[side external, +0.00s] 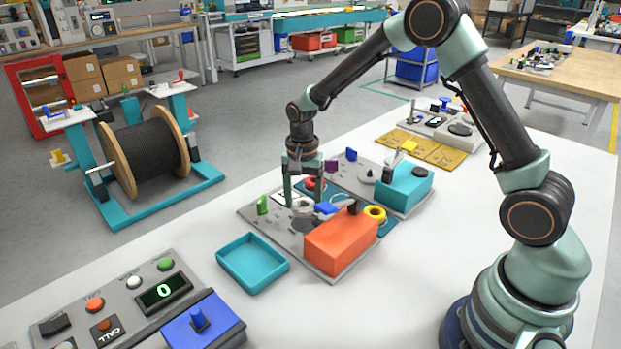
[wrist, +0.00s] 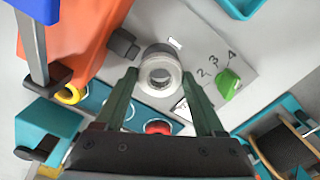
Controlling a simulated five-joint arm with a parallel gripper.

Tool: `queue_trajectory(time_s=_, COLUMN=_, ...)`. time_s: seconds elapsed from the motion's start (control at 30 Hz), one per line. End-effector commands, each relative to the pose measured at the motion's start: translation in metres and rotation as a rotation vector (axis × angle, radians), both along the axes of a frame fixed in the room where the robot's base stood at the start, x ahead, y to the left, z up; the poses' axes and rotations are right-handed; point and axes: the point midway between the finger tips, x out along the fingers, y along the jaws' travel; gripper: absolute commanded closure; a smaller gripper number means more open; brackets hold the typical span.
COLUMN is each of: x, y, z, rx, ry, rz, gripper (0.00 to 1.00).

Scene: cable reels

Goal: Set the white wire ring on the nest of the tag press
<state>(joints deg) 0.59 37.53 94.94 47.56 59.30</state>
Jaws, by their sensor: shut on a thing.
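The white wire ring (wrist: 160,78) is between the two fingertips of my gripper (wrist: 159,73) in the wrist view. My gripper is shut on it. In the side view, the ring (side external: 302,204) is low over a grey plate (side external: 265,226) carrying an orange machine body (side external: 341,240), which seems to be the tag press. A green dial pointer (wrist: 229,84) sits beside the numbers 2, 3 and 4 on that plate. A grey round piece shows just behind the ring in the wrist view; I cannot tell whether the ring touches it.
A yellow ring (side external: 375,213) and a red ring (side external: 315,184) lie on a dark teal board near the orange body. A teal tray (side external: 252,263) stands in front, empty. A teal machine (side external: 405,188) stands behind. A control panel (side external: 120,305) is at front left.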

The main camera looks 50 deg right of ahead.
Motion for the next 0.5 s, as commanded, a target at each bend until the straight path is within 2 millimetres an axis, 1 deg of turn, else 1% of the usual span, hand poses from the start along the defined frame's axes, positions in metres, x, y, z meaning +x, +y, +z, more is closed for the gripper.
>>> queue_trajectory(time_s=0.03, x=-0.0003, y=-0.0002, z=-0.0055, rx=0.000, ry=0.002, rz=-0.001, gripper=0.84)
queue_trajectory(time_s=0.2, x=0.0000, y=-0.0004, z=-0.0140, rx=0.000, ry=0.000, rz=-0.002, gripper=0.84)
queue_trajectory(time_s=0.5, x=0.0003, y=-0.0005, z=-0.0145, rx=0.000, ry=-0.001, rz=-0.002, gripper=0.84)
